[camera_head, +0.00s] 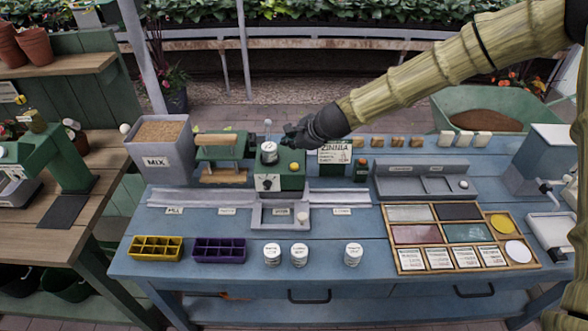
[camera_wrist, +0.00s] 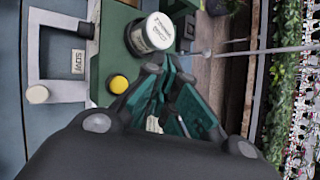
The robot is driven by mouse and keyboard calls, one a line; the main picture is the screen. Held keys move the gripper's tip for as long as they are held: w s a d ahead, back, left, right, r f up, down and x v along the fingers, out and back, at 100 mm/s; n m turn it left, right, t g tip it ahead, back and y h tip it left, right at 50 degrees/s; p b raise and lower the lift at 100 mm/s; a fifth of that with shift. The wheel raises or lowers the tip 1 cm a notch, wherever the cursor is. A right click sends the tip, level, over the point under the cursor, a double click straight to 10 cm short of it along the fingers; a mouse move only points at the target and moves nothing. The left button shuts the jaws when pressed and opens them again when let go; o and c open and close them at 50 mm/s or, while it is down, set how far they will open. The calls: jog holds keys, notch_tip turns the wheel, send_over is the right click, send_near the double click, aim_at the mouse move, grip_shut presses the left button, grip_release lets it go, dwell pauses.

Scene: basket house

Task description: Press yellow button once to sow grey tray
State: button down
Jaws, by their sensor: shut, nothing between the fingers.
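The yellow button (camera_head: 295,166) sits on top of the green seeding machine (camera_head: 280,182). The wrist view shows the same button (camera_wrist: 119,84) bare, beside a white labelled jar (camera_wrist: 152,33) on the machine. My gripper (camera_head: 291,137) is shut and empty, just behind and above the button, apart from it. Its teal fingers (camera_wrist: 168,72) point toward the jar's side in the wrist view. In front of the machine is a grey frame (camera_head: 256,215) labelled SOW in the wrist view. I cannot make out a separate grey celled tray in it.
A yellow tray (camera_head: 157,247) and a purple tray (camera_head: 219,250) lie at the front left of the blue bench. Several white jars (camera_head: 272,254) stand in front. A MIX bin (camera_head: 157,150) is left, a ZINNIA box (camera_head: 335,153) right, and a wooden sorting case (camera_head: 455,237) farther right.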

aim_at(292, 167)
jog(key=shift+s+f+b, duration=0.2)
jog(key=shift+f+b, duration=0.15)
jog(key=shift+f, duration=0.3)
jog(key=shift+s+f+b, duration=0.45)
jog(key=shift+s+b, duration=0.2)
jog(key=shift+s, duration=0.05)
jog(key=shift+s+f, duration=0.1)
jog(key=shift+f, duration=0.15)
jog(key=shift+w+f+b, duration=0.5)
jog(key=shift+w+f, duration=0.15)
jog(key=shift+f, duration=0.3)
jog(key=shift+s+r, duration=0.35)
jog(key=shift+w+f, duration=0.2)
jog(key=shift+s+r, duration=0.15)
